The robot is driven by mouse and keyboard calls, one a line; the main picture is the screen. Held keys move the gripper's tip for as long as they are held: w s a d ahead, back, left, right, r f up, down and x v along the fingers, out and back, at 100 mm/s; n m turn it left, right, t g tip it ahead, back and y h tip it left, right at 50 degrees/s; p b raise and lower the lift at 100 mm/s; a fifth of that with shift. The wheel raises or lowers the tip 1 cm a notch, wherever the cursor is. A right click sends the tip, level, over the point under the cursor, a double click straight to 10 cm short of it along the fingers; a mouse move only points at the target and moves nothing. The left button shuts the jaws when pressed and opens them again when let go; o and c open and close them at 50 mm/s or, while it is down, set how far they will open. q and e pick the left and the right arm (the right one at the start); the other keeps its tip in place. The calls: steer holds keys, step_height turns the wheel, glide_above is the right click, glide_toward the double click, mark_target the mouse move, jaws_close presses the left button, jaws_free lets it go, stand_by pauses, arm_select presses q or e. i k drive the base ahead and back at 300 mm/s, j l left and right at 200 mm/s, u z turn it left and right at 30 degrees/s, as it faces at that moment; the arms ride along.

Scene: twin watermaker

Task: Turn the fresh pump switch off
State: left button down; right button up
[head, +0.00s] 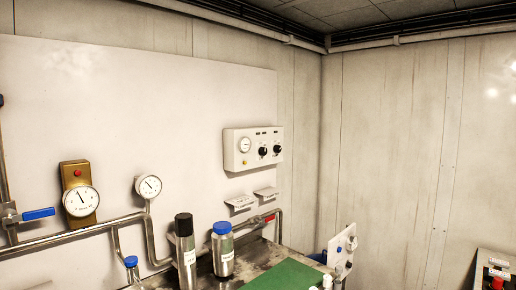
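A white control box (233,160) hangs on the back wall right of the middle. It bears a small round gauge (244,145) on its left and two black rotary switches side by side, the left one (263,152) and the right one (277,150). Small labels sit above the switches, too small to read. I cannot tell which one is the fresh pump switch or how either is set. Neither of my grippers shows in the head view.
Below stands a bench (262,262) with a black-capped cylinder (187,258), a blue-capped bottle (223,255) and a green mat (285,275). Pipes with a gauge (148,186), a brass-backed gauge (81,201) and a blue-handled valve (38,214) run left. The space before the box looks clear.

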mark_target(276, 148)
steer(key=i+l+u, duration=0.1)
steer(key=i+l, duration=0.15)
steer(key=i+l+u, duration=0.1)
steer(key=i+l, duration=0.15)
steer(key=l, duration=0.15)
steer(key=i+l+u, duration=0.1)
steer(key=l, duration=0.25)
steer(key=i+l+u, duration=0.1)
steer(key=i+l, duration=0.25)
steer(key=i+l+u, duration=0.1)
steer(key=l, duration=0.35)
steer(key=i, duration=0.05)
